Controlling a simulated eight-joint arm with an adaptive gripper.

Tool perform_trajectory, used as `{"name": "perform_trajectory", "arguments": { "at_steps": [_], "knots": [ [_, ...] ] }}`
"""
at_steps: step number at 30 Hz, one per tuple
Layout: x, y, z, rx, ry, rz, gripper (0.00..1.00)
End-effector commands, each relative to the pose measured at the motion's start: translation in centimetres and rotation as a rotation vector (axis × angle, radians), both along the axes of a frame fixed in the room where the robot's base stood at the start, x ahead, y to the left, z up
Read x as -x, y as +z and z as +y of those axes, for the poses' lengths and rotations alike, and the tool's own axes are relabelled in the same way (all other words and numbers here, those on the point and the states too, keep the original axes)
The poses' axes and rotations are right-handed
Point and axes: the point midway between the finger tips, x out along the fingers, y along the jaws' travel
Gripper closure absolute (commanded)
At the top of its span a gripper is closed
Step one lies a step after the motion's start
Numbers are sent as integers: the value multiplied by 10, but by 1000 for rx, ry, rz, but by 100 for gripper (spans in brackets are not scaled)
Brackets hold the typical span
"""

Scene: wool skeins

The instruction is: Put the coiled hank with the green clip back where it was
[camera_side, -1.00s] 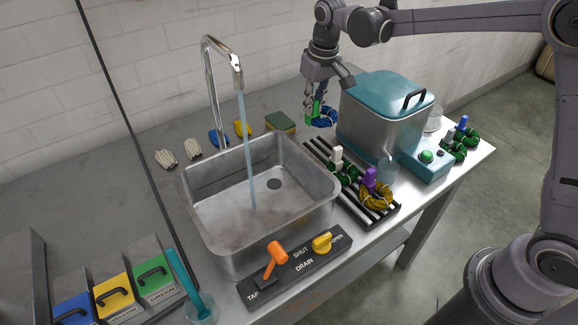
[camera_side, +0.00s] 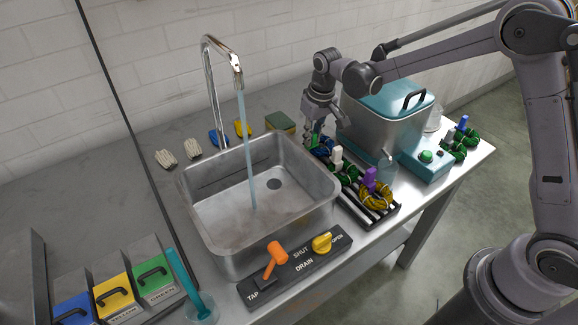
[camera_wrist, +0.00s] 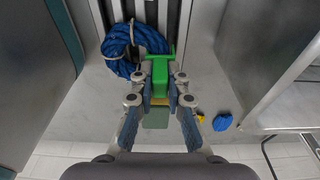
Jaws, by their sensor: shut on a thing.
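My gripper (camera_side: 316,137) is shut on the green clip (camera_wrist: 160,72) of the coiled blue hank (camera_wrist: 122,44). In the side view the blue hank (camera_side: 325,151) is low at the far end of the slatted rack (camera_side: 347,204), partly hidden by my gripper. In the wrist view it hangs to the left of the clip, over the slats. I cannot tell whether it touches the rack. A green hank with a white clip (camera_side: 337,155) and a yellow hank with a purple clip (camera_side: 377,195) lie farther forward on the rack.
The steel sink (camera_side: 215,232) with running water is left of the rack. The teal-lidded tank (camera_side: 365,120) stands close on the right. Green hanks (camera_side: 467,139) lie at the right end. A sponge (camera_side: 280,122) is behind the sink.

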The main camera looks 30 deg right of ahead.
Motion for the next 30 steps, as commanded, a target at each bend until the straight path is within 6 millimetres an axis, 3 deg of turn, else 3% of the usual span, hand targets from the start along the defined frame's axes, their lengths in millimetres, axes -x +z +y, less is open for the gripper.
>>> {"name": "perform_trajectory", "arguments": {
  "at_steps": [7, 8, 9, 10, 22, 30],
  "knots": [
    [0, -3, 0, 0, 0, 0, 100],
    [0, -3, 0, 0, 0, 0, 77],
    [0, -2, 0, 0, 0, 0, 66],
    [0, -2, 0, 0, 0, 0, 63],
    [1, 4, 0, 0, 0, 0, 63],
    [8, 50, 0, 0, 0, 0, 63]
  ]
}}
